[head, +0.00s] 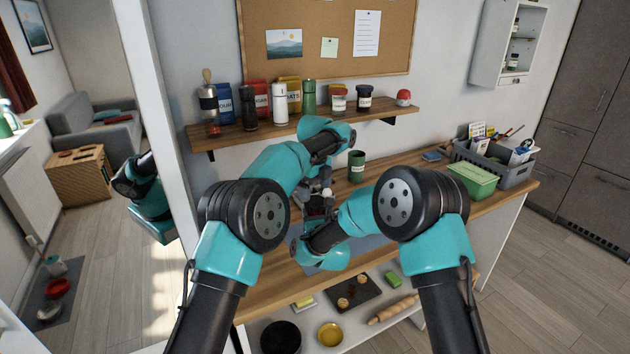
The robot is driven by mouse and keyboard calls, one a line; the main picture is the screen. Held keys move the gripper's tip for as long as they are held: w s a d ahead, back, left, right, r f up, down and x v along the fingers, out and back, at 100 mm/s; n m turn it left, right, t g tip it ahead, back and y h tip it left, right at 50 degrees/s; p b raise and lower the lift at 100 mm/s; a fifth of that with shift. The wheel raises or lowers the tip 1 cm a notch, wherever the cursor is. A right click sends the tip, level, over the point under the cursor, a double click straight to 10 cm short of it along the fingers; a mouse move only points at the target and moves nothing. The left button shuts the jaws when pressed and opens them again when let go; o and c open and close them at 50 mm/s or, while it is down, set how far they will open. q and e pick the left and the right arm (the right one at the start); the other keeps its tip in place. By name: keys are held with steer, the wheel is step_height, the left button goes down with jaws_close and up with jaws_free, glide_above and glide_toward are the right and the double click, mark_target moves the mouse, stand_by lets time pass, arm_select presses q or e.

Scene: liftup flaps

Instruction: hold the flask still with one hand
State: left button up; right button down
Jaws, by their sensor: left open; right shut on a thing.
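My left gripper (324,184) is open above the middle of the wooden worktop, reaching down from the bent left wrist. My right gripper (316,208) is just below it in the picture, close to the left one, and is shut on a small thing. My wrists and fingers hide most of that thing, so I cannot make out whether it is the flask. Upright bottle-like containers stand on the wall shelf: a black one (250,107), a white one (281,104) and a green one (309,97). Neither gripper is at the shelf.
A green mug (356,167) stands on the worktop (400,170) just right of my grippers. A grey crate (510,170) and a green box (472,181) are at the right end. The wall shelf (225,133) overhangs behind my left wrist. The worktop between mug and crate is mostly clear.

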mark_target(315, 201)
arm_select(q)
steer(key=shift+f, duration=2.25)
